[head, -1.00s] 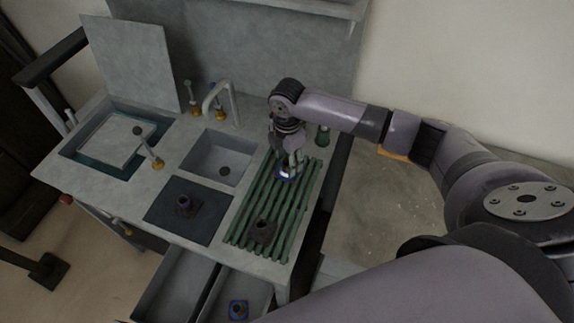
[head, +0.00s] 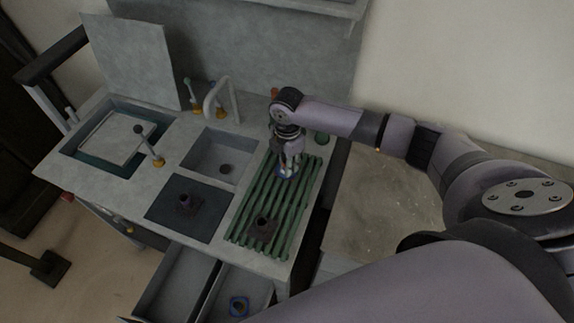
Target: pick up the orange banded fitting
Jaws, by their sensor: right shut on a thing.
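My right gripper (head: 287,166) reaches down over the far part of the green slatted rack (head: 278,205). It is shut on a small fitting with a blue and pale base (head: 286,175), which is at or just above the slats; I cannot tell which. The fingers hide most of it. No orange band can be made out on it. A dark fitting (head: 263,227) sits on the near part of the rack. Another dark fitting (head: 186,202) stands on the dark square mat (head: 208,226). A blue-based fitting (head: 238,305) lies in the open drawer. My left gripper is not in view.
A sink basin (head: 214,157) and tap (head: 222,98) are left of the rack. A small orange thing (head: 275,92) shows behind my right wrist. Open drawers (head: 180,285) jut out below. The right-hand counter (head: 375,205) is clear.

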